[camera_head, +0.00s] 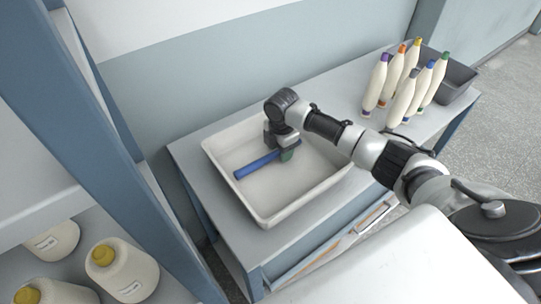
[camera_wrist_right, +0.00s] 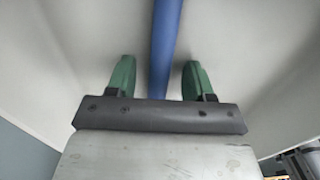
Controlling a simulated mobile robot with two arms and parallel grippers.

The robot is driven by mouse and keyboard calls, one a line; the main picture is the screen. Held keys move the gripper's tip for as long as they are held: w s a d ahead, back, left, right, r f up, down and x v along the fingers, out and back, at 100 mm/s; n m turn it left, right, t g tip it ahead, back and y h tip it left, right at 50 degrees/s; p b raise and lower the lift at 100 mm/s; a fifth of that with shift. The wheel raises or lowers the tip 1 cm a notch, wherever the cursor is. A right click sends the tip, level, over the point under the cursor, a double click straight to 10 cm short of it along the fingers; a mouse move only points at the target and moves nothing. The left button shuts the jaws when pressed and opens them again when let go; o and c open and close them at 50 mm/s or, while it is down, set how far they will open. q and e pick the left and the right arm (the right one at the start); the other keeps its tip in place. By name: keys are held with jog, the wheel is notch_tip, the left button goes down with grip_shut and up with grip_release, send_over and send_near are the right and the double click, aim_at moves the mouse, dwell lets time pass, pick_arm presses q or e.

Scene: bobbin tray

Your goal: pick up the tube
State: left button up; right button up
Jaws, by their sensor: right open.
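The tube (camera_head: 258,165) is a blue rod lying in a white tray (camera_head: 265,218) on the table. In the right wrist view the tube (camera_wrist_right: 164,40) runs from the top edge down between the two fingers. My right gripper (camera_head: 284,154) is over the tray at the tube's right end. It is open, with its green fingertips (camera_wrist_right: 156,78) on either side of the tube and a gap showing on each side. The part of the tube under the gripper is hidden. My left gripper is not in view.
Several cream bobbins (camera_head: 403,97) with coloured tips stand at the table's back right, beside a dark grey bin (camera_head: 457,80). A blue shelf post (camera_head: 92,125) rises at the left, with cream yellow-capped bottles (camera_head: 121,275) on a shelf. The tray is otherwise empty.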

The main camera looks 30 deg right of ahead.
jog(key=shift+c, duration=0.4)
grip_shut()
jog(key=shift+r, duration=0.1)
